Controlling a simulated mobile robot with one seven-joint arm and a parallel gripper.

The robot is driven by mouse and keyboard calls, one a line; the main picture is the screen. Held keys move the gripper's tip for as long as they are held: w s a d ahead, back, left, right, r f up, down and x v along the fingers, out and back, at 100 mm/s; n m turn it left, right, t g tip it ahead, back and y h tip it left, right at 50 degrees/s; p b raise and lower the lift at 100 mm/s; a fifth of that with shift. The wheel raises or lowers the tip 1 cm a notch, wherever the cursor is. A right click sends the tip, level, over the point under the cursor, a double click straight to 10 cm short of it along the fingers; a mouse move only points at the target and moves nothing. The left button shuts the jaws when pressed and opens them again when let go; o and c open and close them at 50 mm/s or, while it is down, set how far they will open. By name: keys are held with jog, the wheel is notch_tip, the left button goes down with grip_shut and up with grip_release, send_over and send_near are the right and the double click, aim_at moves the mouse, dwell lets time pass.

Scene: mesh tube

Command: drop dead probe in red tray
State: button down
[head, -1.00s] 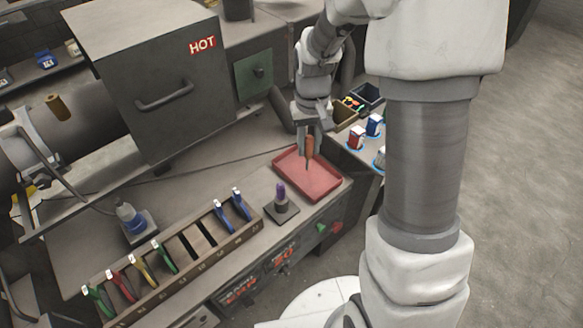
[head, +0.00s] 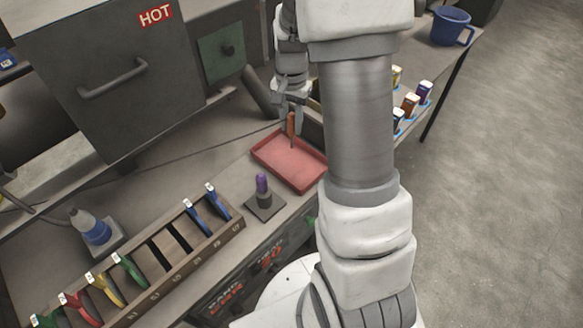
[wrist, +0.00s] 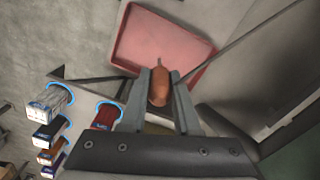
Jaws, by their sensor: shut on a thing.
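The dead probe, with an orange-brown handle (head: 291,124) and a thin dark tip, hangs upright from my gripper (head: 290,112). My gripper is shut on its handle. In the wrist view the probe (wrist: 159,88) sits between the two grey fingers (wrist: 160,90), its tip pointing toward the tray. The red tray (head: 274,166) lies flat on the bench below, its inside empty. The probe tip overlaps the tray's far part in the head view; the height gap is hard to tell. The wrist view shows the red tray (wrist: 150,45) just beyond the fingers.
A purple-topped tool on a dark stand (head: 263,190) is left of the tray. A slotted rack (head: 170,262) holds several coloured-handled tools. A grey box marked HOT (head: 100,85) stands behind. Small coloured containers (head: 410,104) stand at the right; my arm hides part of that side.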

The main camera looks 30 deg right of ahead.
jog(key=shift+s+d+f+m, duration=0.15)
jog(key=shift+d+f+m, duration=0.35)
jog(key=shift+d, duration=0.1)
notch_tip(320, 180, down, 6)
jog(key=b, duration=0.4)
jog(key=shift+r+b, duration=0.15)
jog(key=shift+b, duration=0.2)
jog(key=c, duration=0.6)
grip_release()
jog(key=shift+o, duration=0.2)
jog(key=shift+r, duration=0.1)
notch_tip(320, 180, up, 17)
jog(key=shift+r+p, duration=0.15)
jog(key=shift+p, duration=0.85)
